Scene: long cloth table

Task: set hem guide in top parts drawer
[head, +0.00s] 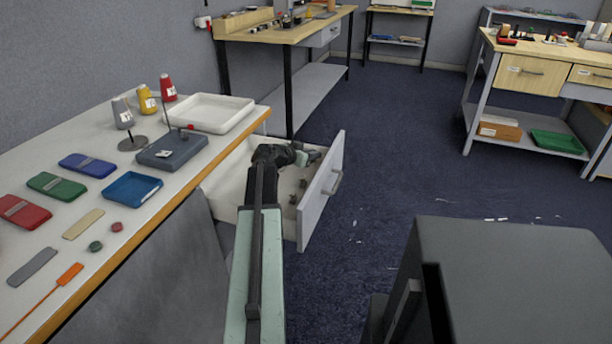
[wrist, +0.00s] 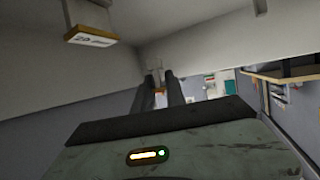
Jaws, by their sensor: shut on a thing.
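The parts drawer (head: 320,205) is pulled out from under the cloth table, with several small dark pieces (head: 300,190) inside. My gripper (head: 314,157) is over the open drawer, near its front panel. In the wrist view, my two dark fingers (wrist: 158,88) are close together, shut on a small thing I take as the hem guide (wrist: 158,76). Only a small grey and orange part of it shows between the fingertips. In the head view it cannot be made out against the gripper. Pale walls surround the fingers in the wrist view.
The table (head: 130,225) holds a white tray (head: 212,112), thread spools (head: 147,100), a blue tray (head: 132,188) and coloured flat cases. A dark grey cabinet (head: 520,270) stands at the front right. Open floor (head: 400,160) lies beyond the drawer. A yellow-edged labelled block (wrist: 92,38) shows in the wrist view.

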